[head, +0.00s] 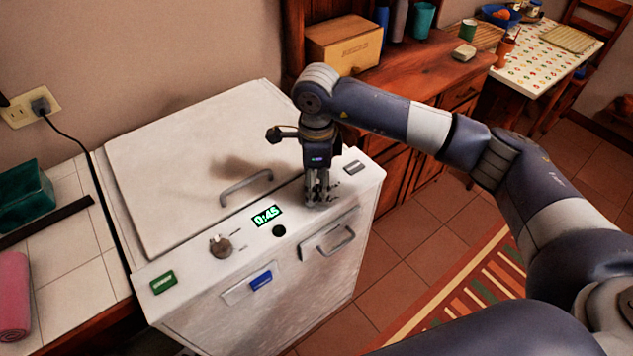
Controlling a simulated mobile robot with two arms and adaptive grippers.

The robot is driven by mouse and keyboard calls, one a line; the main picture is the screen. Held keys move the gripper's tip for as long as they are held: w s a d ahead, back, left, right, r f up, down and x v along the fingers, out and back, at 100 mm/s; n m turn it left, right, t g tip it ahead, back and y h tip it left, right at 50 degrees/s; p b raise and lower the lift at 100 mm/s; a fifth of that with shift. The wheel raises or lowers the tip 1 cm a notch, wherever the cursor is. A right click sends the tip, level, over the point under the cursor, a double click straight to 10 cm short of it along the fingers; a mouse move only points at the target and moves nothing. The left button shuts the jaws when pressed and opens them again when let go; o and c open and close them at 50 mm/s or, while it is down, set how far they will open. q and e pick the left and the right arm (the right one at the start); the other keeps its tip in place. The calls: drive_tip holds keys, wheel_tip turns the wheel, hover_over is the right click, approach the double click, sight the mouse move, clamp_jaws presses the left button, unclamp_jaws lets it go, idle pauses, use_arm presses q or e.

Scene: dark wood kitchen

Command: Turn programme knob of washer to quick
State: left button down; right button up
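The white washer (190,160) stands against the wall, with a control strip along its front top edge. A round metallic knob (220,246) with small marks beside it sits left of the green-lit display (267,215), which reads 0:45. My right gripper (317,199) points down at the right part of the strip, with small dark marks beside its fingertips. The fingers hide what is under them, so I cannot tell whether they grip a knob there. My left gripper is not in view.
A black round button (279,231), a green label (163,282) and a grey piece (353,167) are on the strip. A lid handle (247,186) rises behind it. A wooden counter (420,65) stands at the back right.

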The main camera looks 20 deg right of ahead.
sight(316, 185)
drive_tip(key=shift+r, duration=0.1)
wheel_tip(316, 185, up, 12)
idle(0.5)
idle(0.5)
